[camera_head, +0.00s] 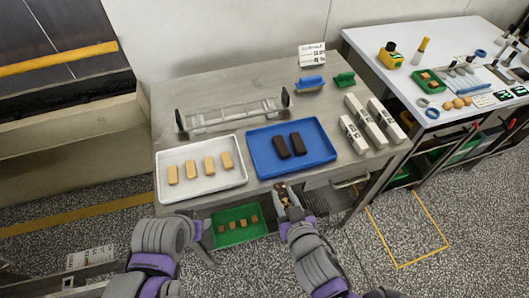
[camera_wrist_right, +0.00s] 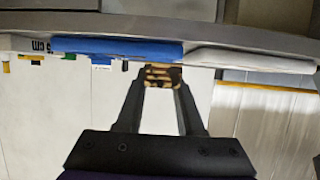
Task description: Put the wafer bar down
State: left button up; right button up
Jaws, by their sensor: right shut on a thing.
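My right gripper (camera_head: 285,198) is shut on a wafer bar at the front edge of the steel table, just below the blue tray in the head view. In the right wrist view the wafer bar (camera_wrist_right: 162,75) is tan with dark marks and sits between the fingertips, with the blue tray (camera_wrist_right: 118,47) and white tray (camera_wrist_right: 252,60) edge-on beyond it. In the head view the blue tray (camera_head: 315,172) holds two dark brown bars (camera_head: 297,144). The white tray (camera_head: 200,198) to its left holds several plain tan bars (camera_head: 191,170). My left gripper (camera_head: 204,254) is low at left; its jaws are unclear.
White boxes (camera_head: 367,124) lie right of the blue tray. A green tray with small pieces (camera_head: 240,234) is lower down, in front of the table. A second table (camera_head: 440,55) with tools stands at right.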

send_over(265, 154)
jog(key=s, duration=0.2)
jog(key=shift+s+d, duration=0.1)
jog(key=shift+d, duration=0.3)
jog(key=shift+w+a+p, duration=0.15)
jog(key=shift+w+a, duration=0.05)
jog(key=shift+w, duration=0.4)
jog(key=shift+w+a+p, duration=0.15)
jog(key=shift+w, duration=0.45)
notch_tip(265, 154, down, 3)
jog(key=shift+r, duration=0.1)
jog(key=shift+s+f+b, duration=0.1)
jog(key=shift+f+b, duration=0.1)
jog(key=shift+b, duration=0.1)
jog(key=shift+s, duration=0.1)
jog(key=shift+f, duration=0.25)
jog(key=o, duration=1)
jog(key=shift+r, duration=0.1)
